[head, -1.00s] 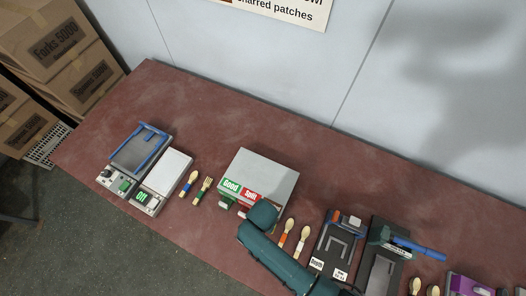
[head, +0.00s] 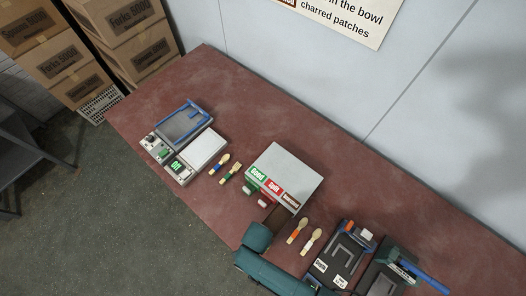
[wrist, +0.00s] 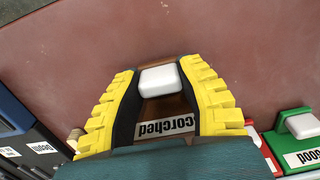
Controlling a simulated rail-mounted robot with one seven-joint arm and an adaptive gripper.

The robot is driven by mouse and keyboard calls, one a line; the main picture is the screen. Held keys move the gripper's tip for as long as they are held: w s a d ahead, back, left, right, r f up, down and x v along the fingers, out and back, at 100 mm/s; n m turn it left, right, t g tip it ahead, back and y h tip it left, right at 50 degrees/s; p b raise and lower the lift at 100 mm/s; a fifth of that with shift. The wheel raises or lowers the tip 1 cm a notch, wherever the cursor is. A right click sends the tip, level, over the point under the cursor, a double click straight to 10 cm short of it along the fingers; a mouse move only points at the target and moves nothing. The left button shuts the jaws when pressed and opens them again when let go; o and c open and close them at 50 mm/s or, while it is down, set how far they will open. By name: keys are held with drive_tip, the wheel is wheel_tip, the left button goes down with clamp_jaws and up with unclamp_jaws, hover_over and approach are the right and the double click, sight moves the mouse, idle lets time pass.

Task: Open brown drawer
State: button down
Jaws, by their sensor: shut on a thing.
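The brown drawer (head: 279,217) sits in the right-hand slot of a grey cabinet (head: 286,172) and sticks out from its front. In the wrist view the drawer front (wrist: 168,107) carries a "scorched" label (wrist: 165,128), upside down, and a white handle (wrist: 159,81). My gripper (wrist: 158,85) is shut on this handle, with a yellow-backed finger on each side. The handle stands farther out than the handle of the green "Good" drawer (wrist: 302,153). In the head view my teal arm end hides the gripper and the drawer's front.
The red drawer (head: 264,199) and the green drawer (head: 249,189) are beside it, apparently shut. Wooden spoons (head: 297,230) lie to the right, others (head: 219,164) to the left. Black devices (head: 341,256) stand farther right. A scale (head: 203,147) stands left.

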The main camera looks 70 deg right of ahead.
drive_tip(key=a, duration=0.2)
drive_tip(key=w+a, duration=0.1)
drive_tip(key=a, duration=0.1)
drive_tip(key=shift+w+f, duration=0.1)
drive_tip(key=shift+f, duration=0.05)
drive_tip(key=c, duration=0.6)
unclamp_jaws()
drive_tip(key=shift+d, duration=0.1)
wheel_tip(320, 180, up, 12)
drive_tip(key=shift+p, duration=0.35)
